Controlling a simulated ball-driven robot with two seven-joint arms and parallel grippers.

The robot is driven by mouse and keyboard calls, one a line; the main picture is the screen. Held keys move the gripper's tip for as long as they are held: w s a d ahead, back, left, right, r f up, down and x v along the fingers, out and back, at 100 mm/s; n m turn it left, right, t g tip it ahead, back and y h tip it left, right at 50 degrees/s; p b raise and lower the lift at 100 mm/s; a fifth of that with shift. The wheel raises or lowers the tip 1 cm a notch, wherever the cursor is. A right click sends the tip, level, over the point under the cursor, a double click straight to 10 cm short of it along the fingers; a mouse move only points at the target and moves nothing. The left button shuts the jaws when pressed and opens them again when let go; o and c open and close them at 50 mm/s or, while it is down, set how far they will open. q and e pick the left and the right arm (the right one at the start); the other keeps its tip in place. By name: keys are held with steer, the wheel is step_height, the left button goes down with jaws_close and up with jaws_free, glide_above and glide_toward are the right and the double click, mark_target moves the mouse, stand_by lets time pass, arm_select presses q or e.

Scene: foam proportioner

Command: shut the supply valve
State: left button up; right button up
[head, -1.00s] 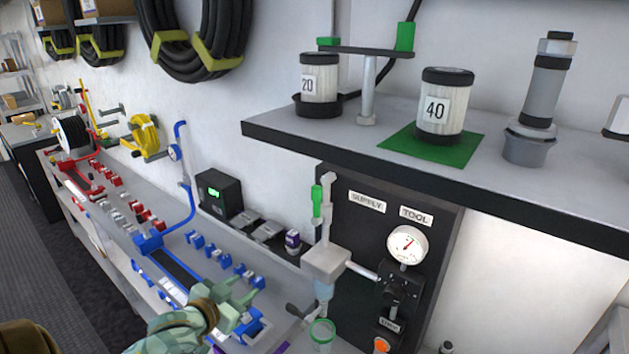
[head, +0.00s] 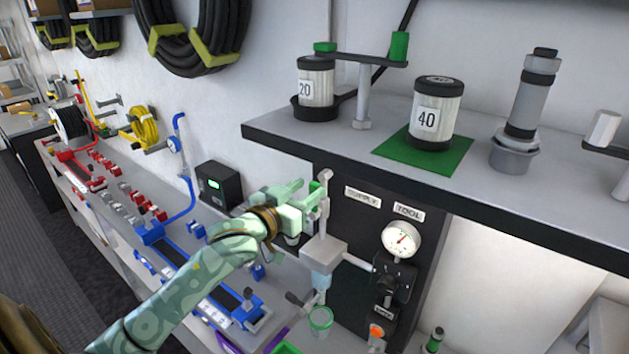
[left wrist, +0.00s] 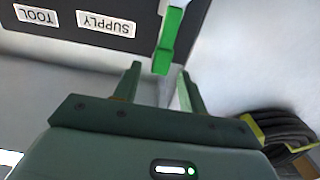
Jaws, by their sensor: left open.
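The supply valve's green handle (head: 315,187) sits on the upright grey pipe (head: 324,205), left of the SUPPLY label (head: 362,196) on the black panel. My left gripper (head: 308,196) is open at the handle and partly covers it in the head view. In the left wrist view, the green handle (left wrist: 168,42) reaches down toward the gap between the two fingertips (left wrist: 158,76). Its free end shows between the tips, with no clear contact. The SUPPLY label (left wrist: 106,24) shows upside down there. My right gripper is not in view.
A shelf (head: 290,147) juts out above the panel, holding the 20 and 40 canisters (head: 436,112). A pressure gauge (head: 401,239) is right of the pipe. A black box with a green display (head: 217,186) stands behind my left wrist. Blue fittings lie on the bench.

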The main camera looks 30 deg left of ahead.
mark_target(312, 187)
arm_select(q)
steer(key=shift+w+d, duration=0.15)
steer(key=shift+w, duration=1.55)
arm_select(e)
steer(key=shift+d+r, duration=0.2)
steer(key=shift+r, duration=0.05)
arm_select(q)
jaws_close()
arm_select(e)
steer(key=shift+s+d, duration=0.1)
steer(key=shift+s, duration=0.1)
